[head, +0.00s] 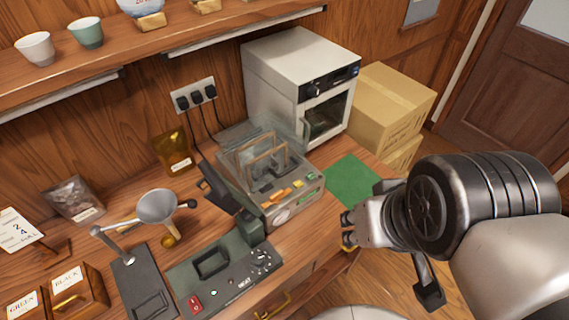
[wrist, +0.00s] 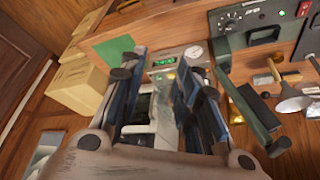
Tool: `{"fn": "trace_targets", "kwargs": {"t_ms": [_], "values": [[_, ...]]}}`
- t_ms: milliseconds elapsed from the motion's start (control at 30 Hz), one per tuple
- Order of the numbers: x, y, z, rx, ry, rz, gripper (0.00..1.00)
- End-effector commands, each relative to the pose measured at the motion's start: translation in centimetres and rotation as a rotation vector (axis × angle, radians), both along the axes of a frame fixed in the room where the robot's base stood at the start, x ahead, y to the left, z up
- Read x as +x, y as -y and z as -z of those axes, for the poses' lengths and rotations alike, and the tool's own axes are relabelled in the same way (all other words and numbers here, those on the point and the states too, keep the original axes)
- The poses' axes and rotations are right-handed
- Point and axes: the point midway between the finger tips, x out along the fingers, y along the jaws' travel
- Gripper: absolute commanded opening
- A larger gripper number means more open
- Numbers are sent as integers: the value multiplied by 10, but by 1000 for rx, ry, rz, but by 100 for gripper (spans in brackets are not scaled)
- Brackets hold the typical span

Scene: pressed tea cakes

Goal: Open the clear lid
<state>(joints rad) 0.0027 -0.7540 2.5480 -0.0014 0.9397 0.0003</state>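The clear lid (head: 232,142) is a see-through cover on the grey tabletop machine (head: 302,205), seen in the head view. A wooden frame shows through it; its exact edges and whether it is raised are hard to tell. The machine's front has small coloured buttons and a round dial. It also shows in the wrist view (wrist: 160,76), with a lit green display, partly hidden by my fingers. My gripper (head: 348,228) is to the right of the machine, apart from it. In the wrist view my gripper (wrist: 158,70) has its fingers spread, with nothing held between them.
A green mat (head: 352,182) lies right of the machine. A white oven (head: 300,85) stands behind, beside cardboard boxes (head: 392,105). A funnel (head: 158,205) is further left.

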Motion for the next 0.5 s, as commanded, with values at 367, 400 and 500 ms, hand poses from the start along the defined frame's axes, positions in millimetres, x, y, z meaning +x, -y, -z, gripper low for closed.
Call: {"fn": "trace_targets", "kwargs": {"t_ms": [367, 400, 500], "values": [[4, -18, 42, 400, -390, 670, 30], [7, -22, 47, 468, -463, 802, 30], [17, -31, 58, 628, -647, 1134, 30]]}}
